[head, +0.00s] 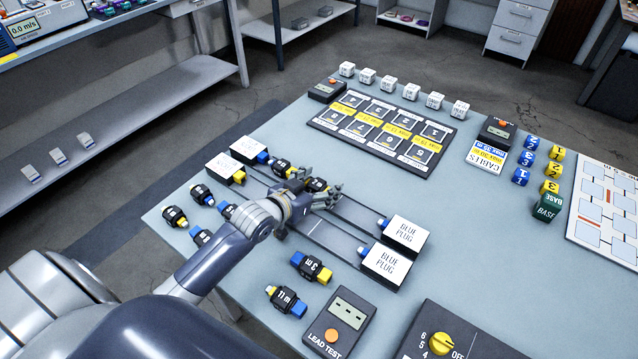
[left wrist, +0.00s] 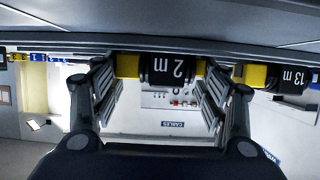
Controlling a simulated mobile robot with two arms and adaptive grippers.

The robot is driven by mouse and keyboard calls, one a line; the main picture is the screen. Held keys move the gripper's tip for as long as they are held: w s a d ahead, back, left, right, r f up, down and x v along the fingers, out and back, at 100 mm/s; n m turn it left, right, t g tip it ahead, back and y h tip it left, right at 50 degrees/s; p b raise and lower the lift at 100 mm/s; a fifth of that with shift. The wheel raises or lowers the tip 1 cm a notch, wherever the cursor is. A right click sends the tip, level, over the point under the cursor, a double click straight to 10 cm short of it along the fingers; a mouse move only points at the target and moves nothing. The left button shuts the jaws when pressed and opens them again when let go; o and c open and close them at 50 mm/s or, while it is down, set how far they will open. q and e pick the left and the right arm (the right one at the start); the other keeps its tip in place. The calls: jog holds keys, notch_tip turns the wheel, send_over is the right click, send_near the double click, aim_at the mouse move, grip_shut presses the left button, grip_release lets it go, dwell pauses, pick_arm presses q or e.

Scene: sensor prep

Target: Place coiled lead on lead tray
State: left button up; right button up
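Several coiled leads with black bodies and blue or yellow ends lie on the table. My left gripper (head: 322,196) is low over the table beside the lead marked 2 m (head: 315,184). In the left wrist view this lead (left wrist: 170,68) shows between the fingertips of the left gripper (left wrist: 157,78), one finger near each yellow end. The fingers are wide apart, and firm contact cannot be seen. The 13 m lead (head: 282,167) lies just left of it. No tray labelled as the lead tray can be read. My right gripper is not in view.
BLUE PLUG blocks (head: 407,232) and white blocks (head: 249,149) stand at the ends of dark-edged strips. The LEAD TEST box (head: 340,322), 3 m lead (head: 311,267) and 11 m lead (head: 286,301) lie in front. A numbered board (head: 378,128) lies behind.

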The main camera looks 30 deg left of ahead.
pick_arm(q)
jog(key=shift+o, duration=1.1)
jog(key=shift+r, duration=0.2)
jog(key=v, duration=1.2)
